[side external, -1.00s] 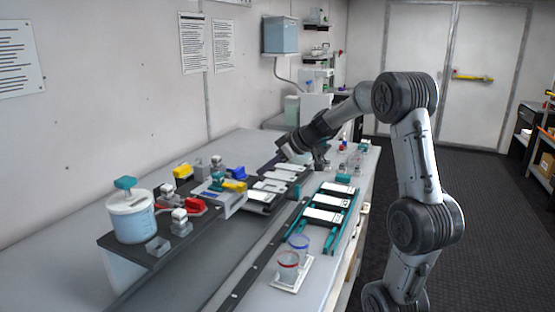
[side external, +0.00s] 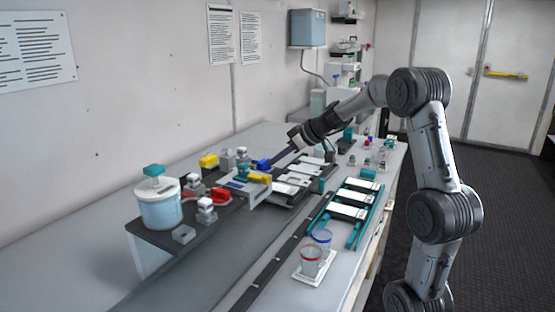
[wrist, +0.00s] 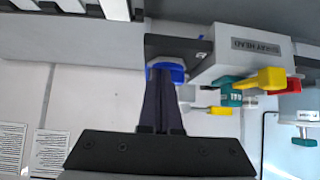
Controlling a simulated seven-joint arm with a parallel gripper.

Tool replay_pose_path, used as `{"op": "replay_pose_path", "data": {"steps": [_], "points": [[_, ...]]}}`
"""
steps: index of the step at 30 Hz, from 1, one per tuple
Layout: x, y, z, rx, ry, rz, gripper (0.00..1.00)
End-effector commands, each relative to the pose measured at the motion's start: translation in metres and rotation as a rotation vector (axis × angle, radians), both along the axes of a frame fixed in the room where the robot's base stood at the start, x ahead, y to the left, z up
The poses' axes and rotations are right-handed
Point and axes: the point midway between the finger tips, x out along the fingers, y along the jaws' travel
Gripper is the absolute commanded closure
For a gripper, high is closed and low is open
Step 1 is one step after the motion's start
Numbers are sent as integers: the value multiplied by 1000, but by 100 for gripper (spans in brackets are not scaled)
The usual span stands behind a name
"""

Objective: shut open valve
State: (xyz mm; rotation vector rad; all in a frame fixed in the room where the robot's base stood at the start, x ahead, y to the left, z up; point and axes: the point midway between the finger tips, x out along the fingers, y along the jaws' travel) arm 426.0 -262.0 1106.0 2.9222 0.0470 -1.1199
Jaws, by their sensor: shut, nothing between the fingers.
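My gripper (wrist: 162,95) is shut, with nothing between its long dark fingers. In the wrist view its tips are at a blue valve handle (wrist: 170,72), overlapping it; I cannot tell whether they touch. In the side view the blue handle (side external: 261,164) is just left of the fingertips (side external: 274,165). A yellow handle (wrist: 265,80) and a teal part (wrist: 230,86) sit on the labelled light-grey block (wrist: 225,64) beside it. A red handle (side external: 217,196) and another yellow handle (side external: 208,160) are farther left. Which valve is open is not clear.
A lidded tank (side external: 159,207) stands at the left end of the dark shelf. Light plates (side external: 292,179) lie behind a teal rack (side external: 349,211). Two cups (side external: 315,250) stand on a small tray in front. A wall runs behind the bench.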

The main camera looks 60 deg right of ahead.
Motion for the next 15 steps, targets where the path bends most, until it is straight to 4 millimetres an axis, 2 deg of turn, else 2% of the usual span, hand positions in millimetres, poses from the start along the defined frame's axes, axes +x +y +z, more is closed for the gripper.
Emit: {"op": "replay_pose_path", "data": {"steps": [15], "points": [[1,-4,0,0,1,85,100]]}}
